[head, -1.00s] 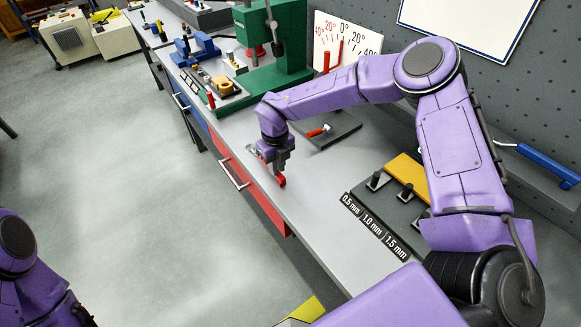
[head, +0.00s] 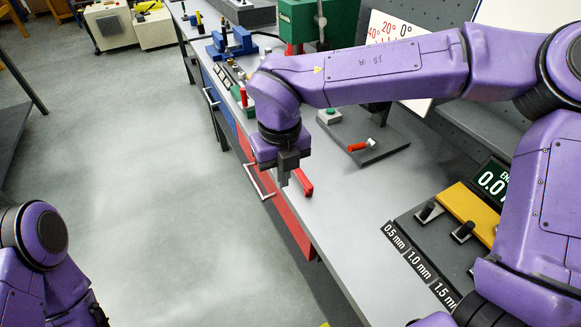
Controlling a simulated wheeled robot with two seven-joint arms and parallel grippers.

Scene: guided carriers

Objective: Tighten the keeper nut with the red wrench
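The red wrench (head: 304,183) shows as a short red handle at the front edge of the grey bench; the rest of it is hidden behind my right gripper. My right gripper (head: 284,184) points down just left of that handle, overlapping it in the head view. Its fingers look close together, but whether they hold the wrench cannot be seen. I cannot make out the keeper nut for certain. A dark plate (head: 372,152) with a small red-handled part (head: 359,147) lies behind the wrench. My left arm shows at the lower left, its gripper out of view.
A gauge block with 0.5, 1.0 and 1.5 mm labels (head: 410,254) lies at the right. A green press (head: 305,22) and a blue vise (head: 232,42) stand farther along the bench. Drawer handles (head: 258,182) stick out from its front.

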